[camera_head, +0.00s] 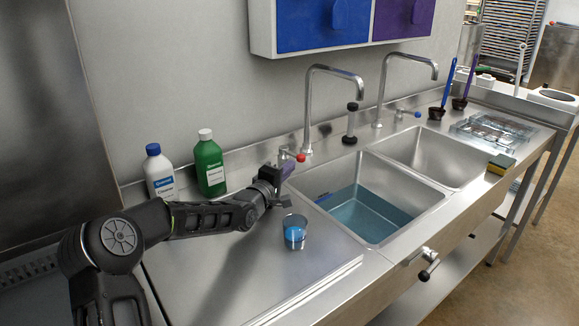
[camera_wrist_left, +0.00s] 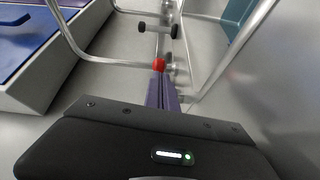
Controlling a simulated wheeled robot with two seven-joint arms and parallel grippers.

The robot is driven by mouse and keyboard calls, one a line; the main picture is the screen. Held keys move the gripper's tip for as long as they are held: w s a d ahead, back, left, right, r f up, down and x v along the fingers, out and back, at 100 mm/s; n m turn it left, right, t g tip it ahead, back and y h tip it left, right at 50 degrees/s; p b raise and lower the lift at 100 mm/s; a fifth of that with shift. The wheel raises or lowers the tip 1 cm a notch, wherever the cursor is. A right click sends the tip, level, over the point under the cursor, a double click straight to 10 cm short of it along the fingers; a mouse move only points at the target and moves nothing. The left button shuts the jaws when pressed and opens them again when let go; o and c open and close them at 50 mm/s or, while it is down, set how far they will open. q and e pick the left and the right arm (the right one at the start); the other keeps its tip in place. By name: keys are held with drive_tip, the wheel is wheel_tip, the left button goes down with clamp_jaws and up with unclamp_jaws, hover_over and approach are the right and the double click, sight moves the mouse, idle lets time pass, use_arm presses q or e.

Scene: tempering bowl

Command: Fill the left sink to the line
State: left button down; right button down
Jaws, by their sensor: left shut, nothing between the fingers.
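The left sink (camera_head: 425,203) holds blue water (camera_head: 365,212) in its lower part. A short dark blue mark (camera_head: 323,197) shows on its left wall near the water's edge. The left faucet (camera_head: 308,105) arches over the back of this sink, and no stream is clear under its spout. Its lever has a red knob (camera_head: 300,158). My left gripper (camera_head: 285,171) is shut and empty, with its purple fingertips close to the red knob. In the left wrist view the fingers (camera_wrist_left: 161,92) point at the red knob (camera_wrist_left: 159,65); I cannot tell if they touch.
A glass with blue liquid (camera_head: 294,232) stands on the counter below my left gripper. White (camera_head: 160,174) and green (camera_head: 209,166) bottles stand behind my arm. The right sink (camera_head: 425,152) looks empty, with a blue-knobbed faucet (camera_head: 380,95) behind. A sponge (camera_head: 501,164) lies at right.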

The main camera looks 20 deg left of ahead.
use_arm(q)
drive_tip(key=s, duration=0.2)
drive_tip(key=s+a, duration=0.1)
drive_tip(key=s, duration=0.2)
drive_tip(key=shift+a, duration=0.1)
drive_tip(key=shift+f, duration=0.1)
